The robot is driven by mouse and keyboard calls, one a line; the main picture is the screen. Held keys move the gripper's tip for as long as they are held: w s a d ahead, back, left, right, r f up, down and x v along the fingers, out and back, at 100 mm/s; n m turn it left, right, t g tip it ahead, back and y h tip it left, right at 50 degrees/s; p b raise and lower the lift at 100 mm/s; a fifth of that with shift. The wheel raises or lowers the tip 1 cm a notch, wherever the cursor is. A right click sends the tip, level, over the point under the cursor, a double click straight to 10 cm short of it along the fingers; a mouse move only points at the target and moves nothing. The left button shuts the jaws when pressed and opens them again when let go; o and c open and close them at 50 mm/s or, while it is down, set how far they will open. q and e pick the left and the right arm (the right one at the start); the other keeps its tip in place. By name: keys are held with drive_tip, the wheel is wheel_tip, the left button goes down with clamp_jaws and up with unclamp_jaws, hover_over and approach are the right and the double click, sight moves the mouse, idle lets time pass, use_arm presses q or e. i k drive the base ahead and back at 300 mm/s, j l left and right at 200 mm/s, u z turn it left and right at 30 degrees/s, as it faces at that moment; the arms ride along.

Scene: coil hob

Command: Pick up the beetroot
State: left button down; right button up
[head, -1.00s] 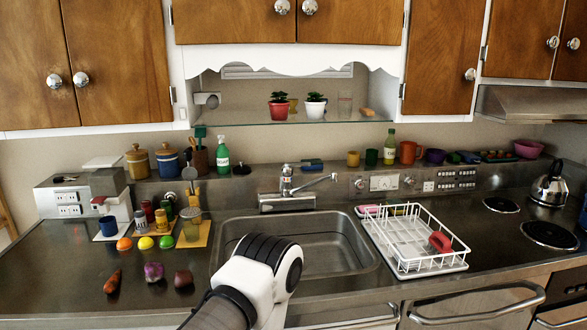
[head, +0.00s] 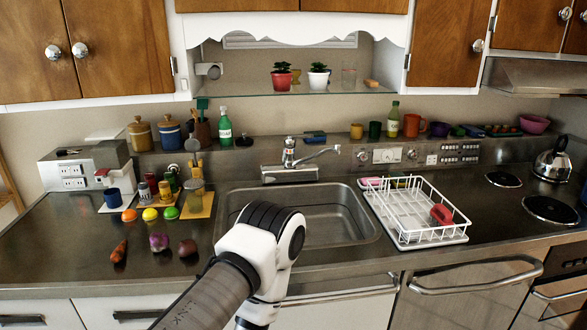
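The beetroot (head: 187,248), a small dark reddish-brown round root, lies on the dark counter left of the sink. It is at the right end of a short row with a purple and white root vegetable (head: 158,243) and a carrot (head: 119,252). A little counter shows between it and its neighbour. One of my arms reaches up from the bottom middle, its white and black joint in front of the sink. No gripper fingers show in the head view, so I cannot see either gripper.
An orange (head: 129,215), a lemon (head: 150,214) and a lime (head: 171,213) lie behind the row. Jars and a blue mug (head: 112,198) stand beyond. The sink (head: 335,222) is to the right, then a white dish rack (head: 418,212). Counter before the row is clear.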

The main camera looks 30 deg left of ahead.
sight(187, 248)
drive_tip(key=u, duration=1.65)
drive_tip(key=i+l, duration=0.1)
drive_tip(key=l, duration=0.2)
drive_tip(key=i+l+z, duration=0.15)
drive_tip(key=l, duration=0.15)
